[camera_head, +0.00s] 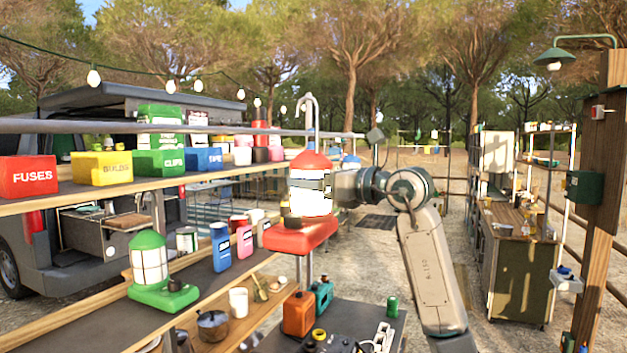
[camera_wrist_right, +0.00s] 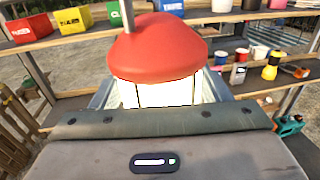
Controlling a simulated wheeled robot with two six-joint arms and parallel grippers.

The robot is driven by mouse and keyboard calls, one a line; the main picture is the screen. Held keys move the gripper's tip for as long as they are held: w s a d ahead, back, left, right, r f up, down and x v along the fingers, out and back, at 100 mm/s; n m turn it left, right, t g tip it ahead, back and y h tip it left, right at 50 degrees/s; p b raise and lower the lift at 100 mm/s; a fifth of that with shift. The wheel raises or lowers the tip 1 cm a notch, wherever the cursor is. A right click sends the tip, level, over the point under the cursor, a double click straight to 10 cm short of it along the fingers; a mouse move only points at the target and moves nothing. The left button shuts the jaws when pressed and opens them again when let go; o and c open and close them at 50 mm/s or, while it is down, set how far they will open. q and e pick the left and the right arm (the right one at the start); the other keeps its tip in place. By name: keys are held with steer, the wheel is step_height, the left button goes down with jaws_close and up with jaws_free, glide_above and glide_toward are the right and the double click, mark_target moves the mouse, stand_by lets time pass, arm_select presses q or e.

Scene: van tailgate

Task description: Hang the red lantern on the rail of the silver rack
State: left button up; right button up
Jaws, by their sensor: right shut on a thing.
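The red lantern (camera_head: 309,203) has a red cap, a pale body, a wide red base and a tall grey hook on top. My right gripper (camera_head: 322,190) is shut on its body and holds it upright. In the wrist view the lantern's red cap (camera_wrist_right: 158,48) and pale body show just beyond the gripper; the fingertips are hidden. The silver rack's rail (camera_head: 215,127) runs level across the top of the shelves. The lantern's hook crosses the rail in the head view, its bend above it; I cannot tell whether it is over the rail or in front. My left gripper is out of view.
Colored bins, including a red one (camera_head: 28,177) and a yellow one (camera_head: 102,168), line the upper shelf. A green lantern (camera_head: 150,262) and several cups stand on a lower shelf. An orange can (camera_head: 298,313) sits below the red lantern.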

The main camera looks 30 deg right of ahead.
steer(key=shift+a+p+x, duration=0.15)
steer(key=shift+p+x, duration=0.35)
steer(key=shift+x, duration=0.65)
steer(key=shift+a+p+x, duration=0.15)
steer(key=shift+p+x, duration=0.35)
steer(key=shift+x, duration=0.65)
steer(key=shift+s+a+p+x, duration=0.7)
steer(key=shift+p+x, duration=1.15)
steer(key=shift+x, duration=3.55)
steer(key=shift+w+a+f+b, duration=0.15)
steer(key=shift+f+b, duration=0.55)
steer(key=shift+f, duration=0.4)
steer(key=shift+w+a+f+b, duration=0.15)
steer(key=shift+f+b, duration=0.55)
steer(key=shift+f, duration=0.4)
steer(key=shift+d, duration=0.1)
steer(key=o, duration=1.5)
steer(key=shift+s, duration=0.1)
steer(key=shift+f, duration=0.1)
